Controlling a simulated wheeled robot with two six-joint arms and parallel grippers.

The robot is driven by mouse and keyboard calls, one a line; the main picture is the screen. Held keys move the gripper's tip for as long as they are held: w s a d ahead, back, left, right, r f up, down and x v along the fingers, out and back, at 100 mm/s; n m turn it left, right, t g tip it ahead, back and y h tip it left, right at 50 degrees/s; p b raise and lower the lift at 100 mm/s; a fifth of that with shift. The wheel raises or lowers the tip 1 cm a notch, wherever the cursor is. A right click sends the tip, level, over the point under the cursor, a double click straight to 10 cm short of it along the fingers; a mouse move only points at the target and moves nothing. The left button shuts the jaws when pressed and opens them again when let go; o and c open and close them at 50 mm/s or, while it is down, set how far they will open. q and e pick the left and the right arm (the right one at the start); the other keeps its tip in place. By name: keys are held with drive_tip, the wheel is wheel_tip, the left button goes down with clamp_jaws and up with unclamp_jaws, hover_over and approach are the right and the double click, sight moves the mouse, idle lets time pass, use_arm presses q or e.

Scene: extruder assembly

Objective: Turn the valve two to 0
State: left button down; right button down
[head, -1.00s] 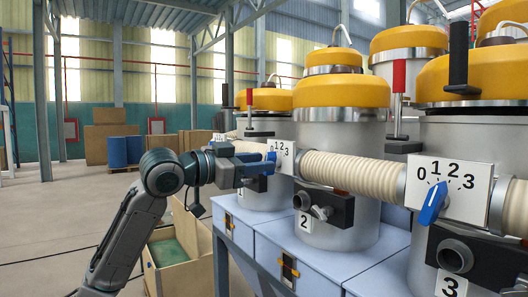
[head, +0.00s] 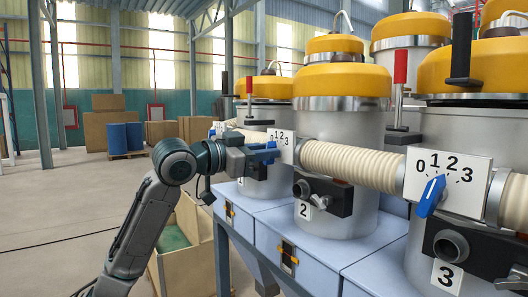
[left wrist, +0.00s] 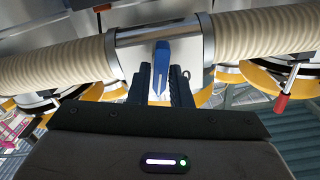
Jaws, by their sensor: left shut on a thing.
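Valve two is the white dial plate (head: 288,148) marked with numbers, on the ribbed pipe above the hopper labelled 2. Its blue knob (head: 270,147) is partly hidden by my left gripper (head: 266,156), which reaches it from the left. In the left wrist view the blue knob (left wrist: 161,62) stands between the two dark fingers of my left gripper (left wrist: 162,88), which is shut on it. A white mark shows at the knob's near end there. I cannot tell which number the knob points to. My right gripper is not in view.
Valve three's dial (head: 472,172) with its blue knob (head: 430,197) is at the right. A black outlet block (head: 322,193) sticks out below valve two. A wooden crate (head: 190,257) stands beside the blue-grey base (head: 275,228). Open floor lies left.

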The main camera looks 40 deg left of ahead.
use_arm(q)
drive_tip(key=shift+w+a+n+p, duration=0.1)
drive_tip(key=shift+n+p, duration=0.15)
drive_tip(key=shift+n, duration=1.7)
drive_tip(key=shift+a+n+p, duration=0.15)
drive_tip(key=shift+n+p, duration=0.1)
drive_tip(key=shift+n, duration=1.65)
drive_tip(key=shift+w+a+n+p, duration=0.1)
drive_tip(key=shift+n+p, duration=0.15)
drive_tip(key=shift+n, duration=2)
drive_tip(key=c, duration=1.4)
unclamp_jaws()
drive_tip(key=shift+c, duration=0.2)
drive_tip(key=shift+f, duration=0.1)
